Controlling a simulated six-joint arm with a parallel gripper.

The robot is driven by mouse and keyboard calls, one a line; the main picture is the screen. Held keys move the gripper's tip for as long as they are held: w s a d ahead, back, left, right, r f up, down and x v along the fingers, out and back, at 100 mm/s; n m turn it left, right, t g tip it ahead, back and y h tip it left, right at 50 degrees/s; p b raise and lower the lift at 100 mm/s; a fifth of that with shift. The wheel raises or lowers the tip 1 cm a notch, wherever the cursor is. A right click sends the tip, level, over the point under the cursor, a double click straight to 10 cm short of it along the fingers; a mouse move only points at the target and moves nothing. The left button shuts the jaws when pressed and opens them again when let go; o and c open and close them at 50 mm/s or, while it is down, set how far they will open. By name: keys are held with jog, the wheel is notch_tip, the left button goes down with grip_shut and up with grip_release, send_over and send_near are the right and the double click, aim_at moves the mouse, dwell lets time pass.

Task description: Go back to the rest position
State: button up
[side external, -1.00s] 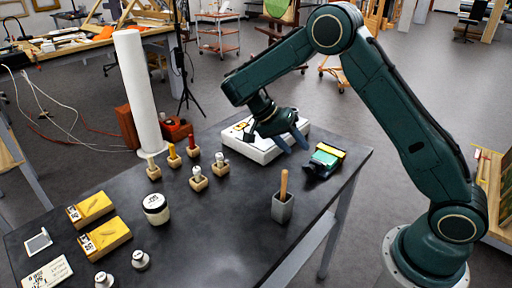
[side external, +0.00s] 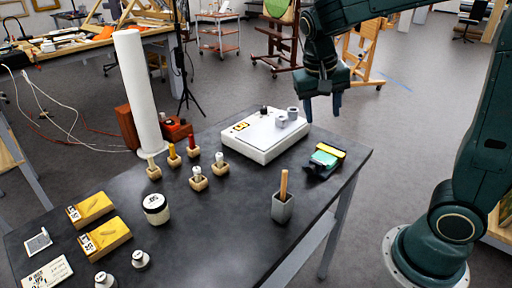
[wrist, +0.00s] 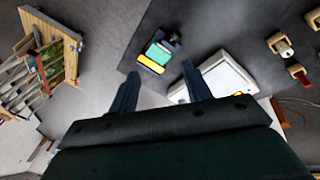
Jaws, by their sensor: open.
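My gripper (side external: 322,106) is raised above and behind the far right part of the dark table (side external: 235,235) in the side view. Its two fingers point down, stand apart and hold nothing. The device is partly hidden by a finger in the wrist view (wrist: 232,76).
A black holder with green and yellow items (side external: 325,160) sits near the table's right edge. A grey cup with a wooden handle (side external: 283,205) stands in front. Small bottles in wooden blocks (side external: 198,178), a jar (side external: 156,208), yellow boxes (side external: 104,237) and a tall white cylinder (side external: 138,90) fill the left.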

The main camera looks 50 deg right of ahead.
jog(key=s+a+r+n+t+y, duration=0.1)
jog(key=s+a+n+t, duration=0.2)
jog(key=s, duration=0.4)
jog(key=s+a+r+n+t+y, duration=0.1)
jog(key=s+a+n+t+y, duration=0.1)
jog(key=s, duration=0.5)
jog(key=a+n+t, duration=0.1)
jog(key=a+n, duration=0.1)
jog(key=n, duration=0.1)
jog(key=shift+r, duration=0.4)
